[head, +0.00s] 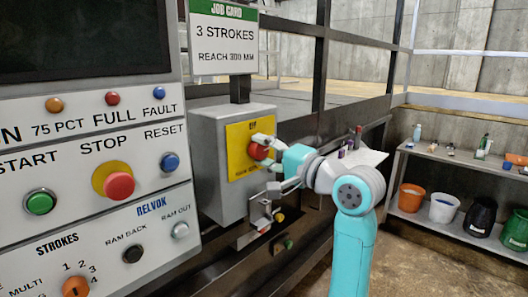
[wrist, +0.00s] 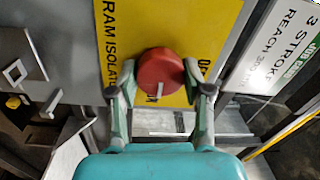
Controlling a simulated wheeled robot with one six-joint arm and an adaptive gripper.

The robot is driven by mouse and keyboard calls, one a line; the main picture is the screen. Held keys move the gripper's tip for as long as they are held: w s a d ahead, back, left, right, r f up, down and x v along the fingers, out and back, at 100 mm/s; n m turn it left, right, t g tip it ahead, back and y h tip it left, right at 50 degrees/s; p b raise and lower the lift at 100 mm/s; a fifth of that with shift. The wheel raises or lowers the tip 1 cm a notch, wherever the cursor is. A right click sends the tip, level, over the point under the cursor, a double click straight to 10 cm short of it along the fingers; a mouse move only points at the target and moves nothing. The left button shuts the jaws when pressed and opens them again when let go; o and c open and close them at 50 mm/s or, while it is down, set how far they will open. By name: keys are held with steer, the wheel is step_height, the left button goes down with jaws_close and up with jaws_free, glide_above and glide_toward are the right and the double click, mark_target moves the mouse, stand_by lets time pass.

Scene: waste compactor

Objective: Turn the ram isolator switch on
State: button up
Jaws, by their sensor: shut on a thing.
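The ram isolator switch is a round red knob (head: 257,152) on a yellow plate (head: 237,138), fixed to the front of a grey box (head: 206,180). In the wrist view the red knob (wrist: 158,68) sits between my two fingers, beside the printed words RAM ISOLATOR. A small pale mark on its rim points down in that picture. A partly hidden label beginning with O is at the right of the plate. My gripper (head: 268,151) is shut on the knob, with one finger on either side; it also shows in the wrist view (wrist: 159,78).
A metal hasp or latch (head: 260,217) projects below the box, close under my gripper. The control panel (head: 85,150) with buttons is at the left. A sign (head: 223,38) stands above the box. Shelves with buckets (head: 443,208) are at the right; bare floor lies before them.

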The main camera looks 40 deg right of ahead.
steer(key=shift+m, duration=0.4)
steer(key=o, duration=1.2)
steer(key=shift+c, duration=0.2)
steer(key=s, duration=0.7)
steer(key=shift+s+d+f, duration=0.15)
steer(key=shift+s+f, duration=0.1)
steer(key=shift+f, duration=0.05)
